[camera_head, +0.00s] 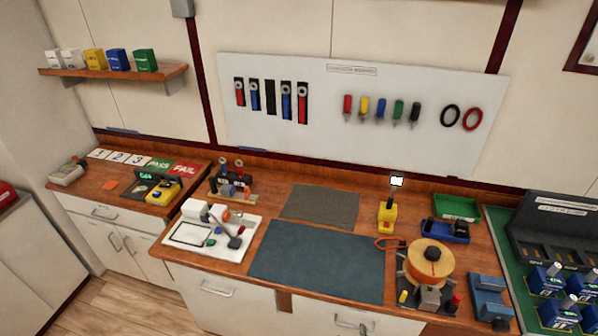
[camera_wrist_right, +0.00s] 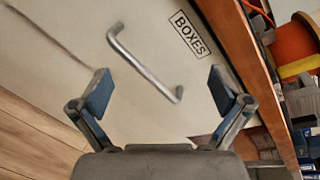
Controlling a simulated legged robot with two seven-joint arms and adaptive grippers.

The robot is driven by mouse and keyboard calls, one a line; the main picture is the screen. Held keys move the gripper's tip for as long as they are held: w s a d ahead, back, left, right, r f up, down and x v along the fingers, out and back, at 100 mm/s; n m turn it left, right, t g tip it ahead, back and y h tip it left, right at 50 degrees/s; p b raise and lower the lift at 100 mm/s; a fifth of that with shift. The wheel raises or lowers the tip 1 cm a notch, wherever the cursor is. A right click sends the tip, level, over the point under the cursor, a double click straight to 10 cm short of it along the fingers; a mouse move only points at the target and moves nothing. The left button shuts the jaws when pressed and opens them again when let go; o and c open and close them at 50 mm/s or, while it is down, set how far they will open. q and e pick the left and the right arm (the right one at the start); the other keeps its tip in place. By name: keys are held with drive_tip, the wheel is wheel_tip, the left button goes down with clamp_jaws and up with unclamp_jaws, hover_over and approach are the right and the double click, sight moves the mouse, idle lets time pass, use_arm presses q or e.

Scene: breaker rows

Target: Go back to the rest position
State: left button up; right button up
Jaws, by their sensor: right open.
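My right gripper (camera_wrist_right: 161,90) shows in the right wrist view with its two blue-padded fingers wide apart and nothing between them. It faces a pale drawer front with a metal bar handle (camera_wrist_right: 147,64) and a label reading BOXES (camera_wrist_right: 189,34). The handle lies beyond the fingertips in the picture; I see no finger closed on it. In the head view, neither gripper can be clearly made out. My left gripper is not in view.
The wooden worktop's edge (camera_wrist_right: 252,70) runs along the right of the wrist view, near an orange spool (camera_wrist_right: 295,48). In the head view the worktop carries a dark blue mat (camera_head: 318,262), a white tray (camera_head: 180,250), a yellow device (camera_head: 387,217) and a green breaker board (camera_head: 510,258).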

drive_tip(key=s+a+f+n+g+y+b, duration=0.15)
drive_tip(key=s+f+n+g, duration=0.25)
drive_tip(key=s+f+n, duration=0.7)
drive_tip(key=s+a+f+n+g+y, duration=0.25)
drive_tip(key=s+f+n, duration=0.45)
drive_tip(key=f, duration=0.6)
use_arm(q)
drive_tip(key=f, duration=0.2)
drive_tip(key=b, duration=0.1)
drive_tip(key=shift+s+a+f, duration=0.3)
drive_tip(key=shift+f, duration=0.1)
use_arm(e)
drive_tip(key=s+d+f+n+g, duration=0.2)
drive_tip(key=s+d+f+n, duration=0.1)
drive_tip(key=s, duration=0.5)
drive_tip(key=s+d+f+n+g+h, duration=0.1)
drive_tip(key=s+d+f+n+g, duration=0.2)
drive_tip(key=s, duration=0.6)
drive_tip(key=s+d+f+n+g, duration=0.2)
drive_tip(key=s+n, duration=0.4)
drive_tip(key=s, duration=0.3)
wheel_tip(320, 180, down, 2)
drive_tip(key=shift+s+d+f+g, duration=0.25)
drive_tip(key=shift+d+g, duration=0.1)
drive_tip(key=shift+d, duration=0.45)
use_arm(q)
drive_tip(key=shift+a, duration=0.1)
use_arm(e)
drive_tip(key=shift+a, duration=0.1)
